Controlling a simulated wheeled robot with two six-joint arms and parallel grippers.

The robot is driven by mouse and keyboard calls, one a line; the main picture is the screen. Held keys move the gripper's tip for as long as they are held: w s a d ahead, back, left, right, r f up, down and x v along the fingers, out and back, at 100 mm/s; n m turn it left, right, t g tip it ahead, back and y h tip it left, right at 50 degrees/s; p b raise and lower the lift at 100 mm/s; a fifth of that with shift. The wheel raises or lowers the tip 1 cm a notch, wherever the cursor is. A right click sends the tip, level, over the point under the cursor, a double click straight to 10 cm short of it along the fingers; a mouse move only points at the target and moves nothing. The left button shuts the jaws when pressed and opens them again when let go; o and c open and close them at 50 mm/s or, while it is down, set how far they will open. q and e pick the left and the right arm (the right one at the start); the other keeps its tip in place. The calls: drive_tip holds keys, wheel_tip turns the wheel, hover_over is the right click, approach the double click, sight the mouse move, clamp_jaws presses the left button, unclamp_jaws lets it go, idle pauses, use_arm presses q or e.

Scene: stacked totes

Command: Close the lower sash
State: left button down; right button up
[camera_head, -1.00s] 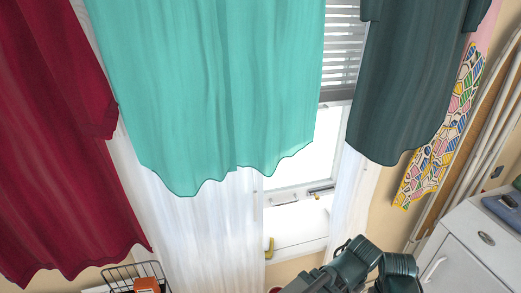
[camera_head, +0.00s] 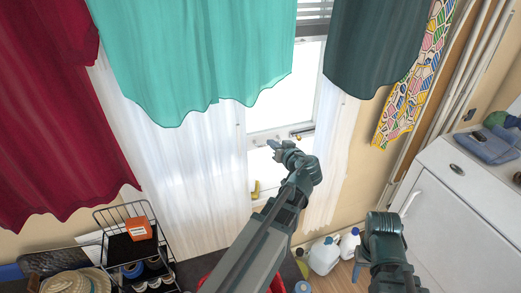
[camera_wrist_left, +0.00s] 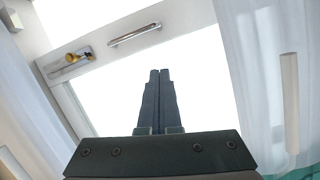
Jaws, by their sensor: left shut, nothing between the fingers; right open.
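The window's white lower sash rail (camera_head: 262,138) shows between the curtains in the head view. A metal handle and a brass-coloured latch are on it, and a bright white area lies below it. My left gripper (camera_head: 272,144) is shut and empty, overlapping the rail in this view. In the left wrist view, its fingers (camera_wrist_left: 158,75) are together against the bright area. The silver handle (camera_wrist_left: 134,35) and latch (camera_wrist_left: 76,57) lie beyond the fingertips, apart from them. My right gripper (camera_head: 358,266), partly visible, is open and low at the right, away from the window.
A teal cloth (camera_head: 190,50) hangs over much of the window, with sheer white curtains (camera_head: 175,165) beside the opening. A wire rack (camera_head: 135,245) stands lower left. A white cabinet (camera_head: 460,215) stands at right. Jugs (camera_head: 323,257) stand on the floor.

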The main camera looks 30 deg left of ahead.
sight(255, 138)
use_arm(q)
drive_tip(key=b+x, duration=0.1)
drive_tip(key=x, duration=0.2)
drive_tip(key=b+x, duration=0.1)
drive_tip(key=x, duration=0.3)
drive_tip(key=r+x, duration=0.1)
drive_tip(key=x, duration=0.3)
drive_tip(key=shift+w+a+b, duration=0.1)
drive_tip(key=shift+b, duration=0.3)
drive_tip(key=shift+s+f+b, duration=0.25)
drive_tip(key=shift+f+b, duration=0.35)
drive_tip(key=shift+s+f+b, duration=0.2)
drive_tip(key=shift+f+b, duration=0.35)
drive_tip(key=shift+f, duration=0.05)
drive_tip(key=shift+s+a+f+b, duration=0.1)
drive_tip(key=shift+s+f+b, duration=0.05)
drive_tip(key=shift+f+b, duration=0.5)
drive_tip(key=shift+f, duration=0.1)
